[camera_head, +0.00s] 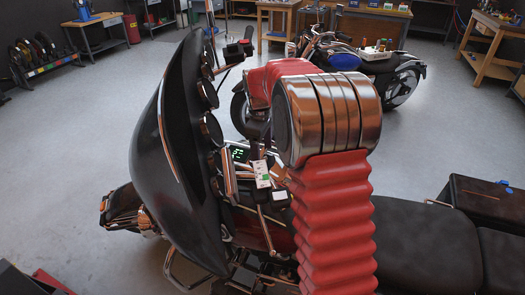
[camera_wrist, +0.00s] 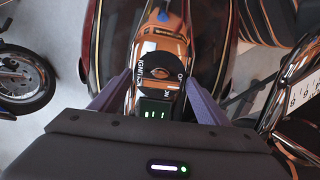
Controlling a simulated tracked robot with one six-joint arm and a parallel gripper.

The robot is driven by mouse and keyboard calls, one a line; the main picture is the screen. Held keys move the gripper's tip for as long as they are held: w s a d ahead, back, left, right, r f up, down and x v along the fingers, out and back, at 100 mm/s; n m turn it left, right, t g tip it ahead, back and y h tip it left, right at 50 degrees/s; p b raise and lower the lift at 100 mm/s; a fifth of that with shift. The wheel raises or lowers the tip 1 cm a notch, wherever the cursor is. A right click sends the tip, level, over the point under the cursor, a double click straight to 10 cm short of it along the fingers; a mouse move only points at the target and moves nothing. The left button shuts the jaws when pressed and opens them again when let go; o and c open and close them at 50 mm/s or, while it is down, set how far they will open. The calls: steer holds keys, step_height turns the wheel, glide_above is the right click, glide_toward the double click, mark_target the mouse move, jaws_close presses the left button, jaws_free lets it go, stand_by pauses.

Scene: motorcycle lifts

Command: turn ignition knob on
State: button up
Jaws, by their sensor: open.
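The ignition knob (camera_wrist: 161,66) shows in the wrist view near the upper middle, a copper-coloured piece with a dark surround lettered IGNITION. It sits on the motorcycle's centre console, above a small screen with green digits (camera_wrist: 153,108). My gripper (camera_wrist: 158,80) has its two purple fingers spread apart, one on each side of the console around the knob. I see nothing held between them, and I cannot tell whether they touch anything. In the head view the knob cannot be made out, and my red and chrome arm covers part of the dashboard.
The motorcycle's dark fairing (camera_head: 175,150) stands left of my arm, and its black seat (camera_head: 425,245) lies to the right. A handlebar grip (camera_head: 238,50) sticks up behind. A second motorcycle (camera_head: 345,65) and workbenches stand farther back. Grey floor is open on the left.

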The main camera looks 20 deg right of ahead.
steer(key=shift+c, duration=0.5)
steer(key=c, duration=0.9)
steer(key=shift+c, duration=0.2)
steer(key=shift+m, duration=0.5)
steer(key=m, duration=1.1)
steer(key=shift+a, duration=0.15)
steer(key=o, duration=1)
